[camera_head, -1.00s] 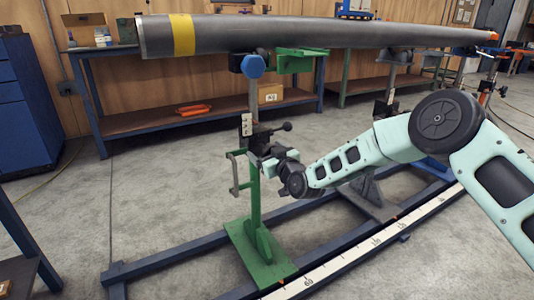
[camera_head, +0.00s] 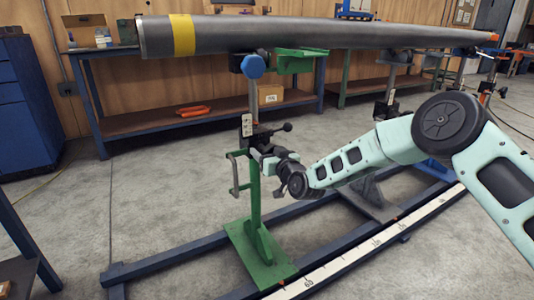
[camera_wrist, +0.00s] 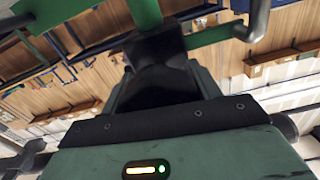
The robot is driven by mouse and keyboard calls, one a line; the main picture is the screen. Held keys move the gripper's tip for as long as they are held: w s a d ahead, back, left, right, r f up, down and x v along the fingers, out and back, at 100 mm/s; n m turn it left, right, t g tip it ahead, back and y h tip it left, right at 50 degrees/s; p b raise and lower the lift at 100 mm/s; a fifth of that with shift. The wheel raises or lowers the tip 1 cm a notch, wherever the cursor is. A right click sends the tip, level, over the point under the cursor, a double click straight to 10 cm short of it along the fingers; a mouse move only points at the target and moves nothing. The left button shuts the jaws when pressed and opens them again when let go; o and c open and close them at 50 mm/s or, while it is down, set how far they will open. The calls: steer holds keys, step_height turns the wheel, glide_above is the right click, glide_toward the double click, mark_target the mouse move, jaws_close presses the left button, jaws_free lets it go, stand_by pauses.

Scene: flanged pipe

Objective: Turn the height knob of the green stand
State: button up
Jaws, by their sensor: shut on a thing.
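The green stand (camera_head: 256,215) stands upright on its green base plate, with a grey inner post rising toward the pipe (camera_head: 320,33). A black clamp block (camera_head: 258,139) with a side lever (camera_head: 287,127) sits at the top of its green column. My gripper (camera_head: 261,156) reaches in from the right and is shut on the height knob just below that block. The knob is mostly hidden by the fingers. In the wrist view, the green column (camera_wrist: 145,12) shows at the top, close beyond my dark fingers (camera_wrist: 155,52).
A bent crank handle (camera_head: 236,175) sticks out at the stand's left. Blue floor rails (camera_head: 190,257) and a white scale strip (camera_head: 345,260) run around the base. A grey stand (camera_head: 374,200) is behind my forearm. Open floor lies to the left.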

steer(key=m, duration=0.5)
steer(key=shift+m+b, duration=0.3)
steer(key=shift+m, duration=0.1)
steer(key=m, duration=0.4)
steer(key=shift+b, duration=0.4)
steer(key=m+b, duration=0.1)
steer(key=m, duration=0.4)
steer(key=shift+m, duration=0.4)
steer(key=shift+m+b, duration=0.65)
steer(key=shift+m, duration=0.95)
steer(key=shift+r+m, duration=0.1)
steer(key=shift+m, duration=0.2)
steer(key=o, duration=1)
steer(key=p+v, duration=0.4)
steer(key=v, duration=1.3)
steer(key=shift+s+d+p, duration=0.15)
steer(key=shift+s+p, duration=0.05)
steer(key=shift+p, duration=0.2)
